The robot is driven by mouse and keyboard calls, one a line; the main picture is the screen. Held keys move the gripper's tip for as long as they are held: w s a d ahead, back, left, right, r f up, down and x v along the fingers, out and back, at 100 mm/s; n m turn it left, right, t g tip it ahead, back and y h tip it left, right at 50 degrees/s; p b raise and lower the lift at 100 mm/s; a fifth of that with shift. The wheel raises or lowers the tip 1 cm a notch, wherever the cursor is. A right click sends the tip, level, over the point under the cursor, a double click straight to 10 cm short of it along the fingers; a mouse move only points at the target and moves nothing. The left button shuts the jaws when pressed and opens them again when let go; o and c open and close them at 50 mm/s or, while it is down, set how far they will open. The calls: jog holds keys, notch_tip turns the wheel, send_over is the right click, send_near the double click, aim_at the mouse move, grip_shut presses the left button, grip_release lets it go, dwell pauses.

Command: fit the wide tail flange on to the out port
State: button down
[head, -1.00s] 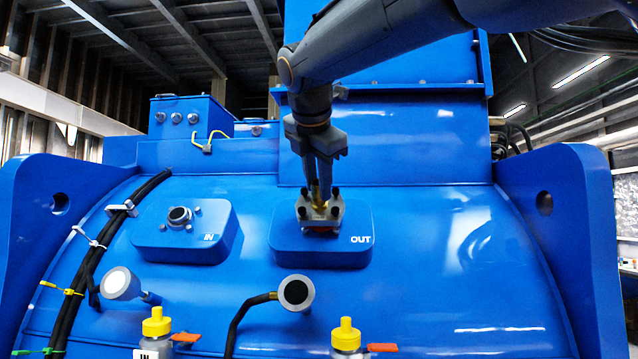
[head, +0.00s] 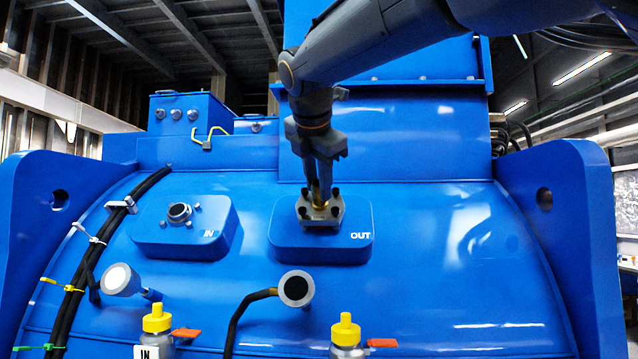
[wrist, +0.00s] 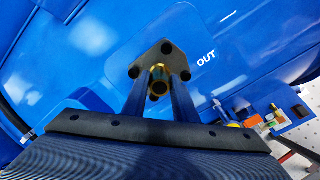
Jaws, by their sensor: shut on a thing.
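The tail flange (head: 328,213) is a grey plate with dark bolts and a brass tail. It sits at the raised blue OUT pad (head: 352,256), over the out port, which it hides. My gripper (head: 319,190) is above it, shut on the brass tail. In the wrist view both fingers of my gripper (wrist: 159,88) close around the brass tail, and the flange plate (wrist: 163,55) lies close against the blue pad by the OUT lettering. I cannot tell whether it is fully seated.
The IN pad (head: 155,238) with its bare port (head: 180,213) is to the left. Black cables (head: 125,215) run down the left.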

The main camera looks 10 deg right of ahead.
jog(key=shift+w, duration=0.15)
jog(key=c, duration=1.4)
grip_release()
jog(key=shift+o, duration=0.2)
jog(key=shift+f, duration=0.3)
jog(key=b+v, duration=0.2)
jog(key=v, duration=0.6)
jog(key=shift+r, duration=0.1)
